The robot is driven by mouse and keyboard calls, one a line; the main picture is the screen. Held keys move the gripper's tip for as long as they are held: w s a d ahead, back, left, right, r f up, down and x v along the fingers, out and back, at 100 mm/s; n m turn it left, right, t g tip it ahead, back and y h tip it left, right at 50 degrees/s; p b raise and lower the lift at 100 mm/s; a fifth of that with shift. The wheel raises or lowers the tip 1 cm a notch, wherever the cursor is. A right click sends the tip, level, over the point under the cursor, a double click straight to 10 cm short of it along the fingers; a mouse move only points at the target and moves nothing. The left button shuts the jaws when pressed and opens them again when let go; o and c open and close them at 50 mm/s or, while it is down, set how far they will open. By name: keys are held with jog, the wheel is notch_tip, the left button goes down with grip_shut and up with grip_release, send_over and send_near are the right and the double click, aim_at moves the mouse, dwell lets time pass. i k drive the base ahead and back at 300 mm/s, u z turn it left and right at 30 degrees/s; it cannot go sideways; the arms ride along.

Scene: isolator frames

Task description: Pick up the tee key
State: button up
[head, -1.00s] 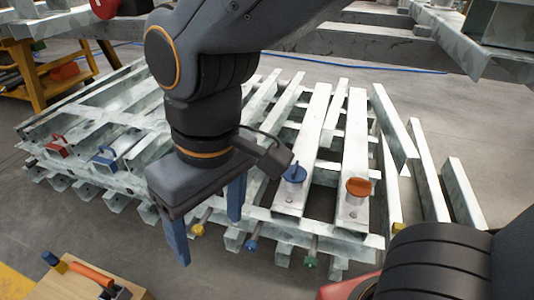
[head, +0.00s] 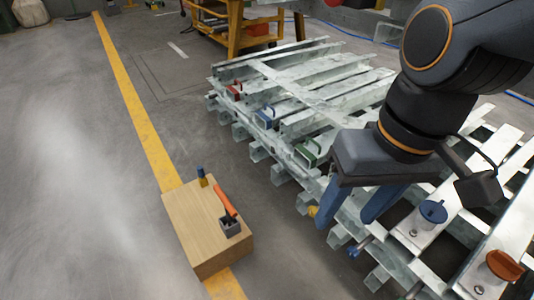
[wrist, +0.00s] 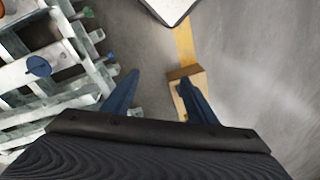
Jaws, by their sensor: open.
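On a wooden box (head: 212,250) lie an orange-handled piece (head: 226,202) that meets a small dark grey block (head: 230,226), and a short blue and yellow piece (head: 202,176). I cannot tell for sure which of these is the tee key. My gripper (head: 350,217) is open and empty, pointing down over the near edge of the metal frames, right of the box in the head view. In the wrist view, the right finger of my gripper (wrist: 158,78) hides much of the box (wrist: 200,78).
Stacked galvanized frames (head: 300,85) fill the right, with red, blue and green clasps along their edge. A blue knob (head: 433,211) and an orange knob (head: 503,266) stand on beams. A yellow floor line (head: 130,90) runs past the box. Floor left is clear.

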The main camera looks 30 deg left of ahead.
aim_at(229, 209)
jog(key=u, duration=1.65)
